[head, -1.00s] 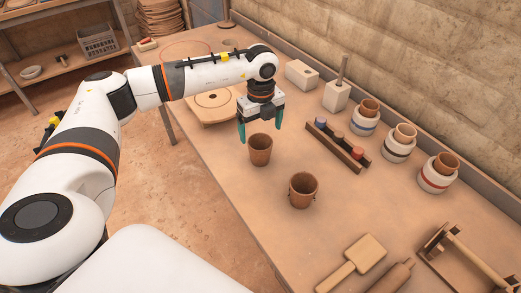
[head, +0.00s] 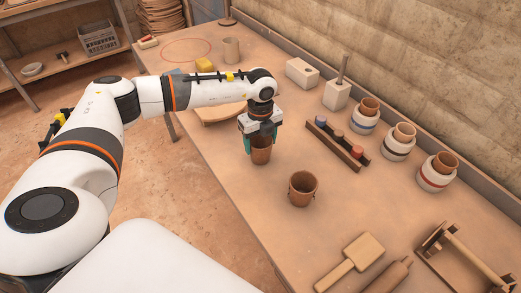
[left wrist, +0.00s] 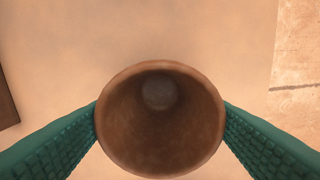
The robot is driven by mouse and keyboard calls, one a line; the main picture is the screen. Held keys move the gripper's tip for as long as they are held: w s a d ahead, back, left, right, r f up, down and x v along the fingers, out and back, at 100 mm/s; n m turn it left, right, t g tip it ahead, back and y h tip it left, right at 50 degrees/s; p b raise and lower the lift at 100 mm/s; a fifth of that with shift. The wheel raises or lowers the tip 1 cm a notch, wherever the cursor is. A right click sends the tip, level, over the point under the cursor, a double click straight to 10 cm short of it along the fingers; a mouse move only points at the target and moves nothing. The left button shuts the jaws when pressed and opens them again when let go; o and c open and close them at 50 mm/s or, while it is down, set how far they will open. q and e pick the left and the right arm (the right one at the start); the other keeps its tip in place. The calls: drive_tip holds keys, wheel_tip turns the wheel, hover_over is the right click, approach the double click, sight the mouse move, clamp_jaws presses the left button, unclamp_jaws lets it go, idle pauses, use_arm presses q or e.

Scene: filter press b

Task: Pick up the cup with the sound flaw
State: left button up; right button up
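A brown clay cup (head: 261,156) stands upright on the table, with my left gripper (head: 262,146) over it, pointing down. In the left wrist view I look into the open mouth of this cup (left wrist: 160,130). The green fingers flank it on opposite sides and meet its outline. Their tips are hidden past the rim, so I cannot tell whether they grip it. A second brown cup (head: 302,188) stands upright nearer to me, apart from the gripper, with small dark marks near its rim. No flaw can be told from these views. My right gripper is not in view.
Three banded pots (head: 436,178) with brown cups in them line the wall side. A wooden rack (head: 337,146) with coloured pieces lies right of the gripper. A wooden paddle (head: 352,262) and roller lie at the front. A round board (head: 215,114) is behind. Table around the second cup is clear.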

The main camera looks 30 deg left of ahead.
use_arm(q)
drive_tip(key=shift+c, duration=1)
